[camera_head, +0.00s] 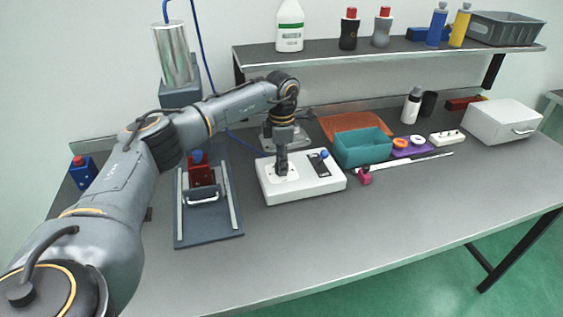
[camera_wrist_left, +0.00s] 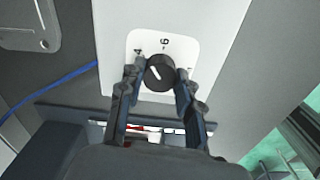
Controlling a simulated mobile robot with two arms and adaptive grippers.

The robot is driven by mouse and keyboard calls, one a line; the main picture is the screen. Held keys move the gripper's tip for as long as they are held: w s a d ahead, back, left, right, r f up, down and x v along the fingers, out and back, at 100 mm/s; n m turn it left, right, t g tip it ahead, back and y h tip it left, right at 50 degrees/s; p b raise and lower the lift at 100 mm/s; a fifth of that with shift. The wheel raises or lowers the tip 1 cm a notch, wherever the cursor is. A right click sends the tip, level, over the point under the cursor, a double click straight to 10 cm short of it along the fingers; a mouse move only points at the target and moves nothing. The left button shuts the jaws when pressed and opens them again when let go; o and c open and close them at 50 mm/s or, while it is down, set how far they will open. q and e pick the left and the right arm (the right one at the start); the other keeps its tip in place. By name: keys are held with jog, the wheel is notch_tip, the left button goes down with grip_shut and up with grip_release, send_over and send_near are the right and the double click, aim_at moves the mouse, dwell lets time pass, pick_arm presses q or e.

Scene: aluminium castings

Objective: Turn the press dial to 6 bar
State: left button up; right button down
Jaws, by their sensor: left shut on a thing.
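The press dial is a round black knob (camera_wrist_left: 161,72) with a white pointer line, on a white scale plate (camera_wrist_left: 165,41) in the left wrist view. The plate shows a 6 at the top and what looks like a 4 at upper left. The pointer leans to the upper left, towards the 4 side. My left gripper (camera_wrist_left: 161,80) has one finger on each side of the knob and is shut on it. In the head view the left gripper (camera_head: 281,170) points down onto the white control box (camera_head: 308,188) and hides the dial. My right gripper is not in view.
A lever with a blue knob (camera_head: 323,154) stands on the same box, right of the gripper. The press with a red block (camera_head: 201,171) is left of it. A teal bin (camera_head: 362,148) stands close on the right. The front table strip is clear.

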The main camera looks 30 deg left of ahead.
pick_arm(q)
jog(key=m, duration=0.3)
jog(key=shift+m, duration=2.1)
jog(key=o, duration=1.1)
jog(key=shift+o, duration=0.2)
notch_tip(320, 180, up, 12)
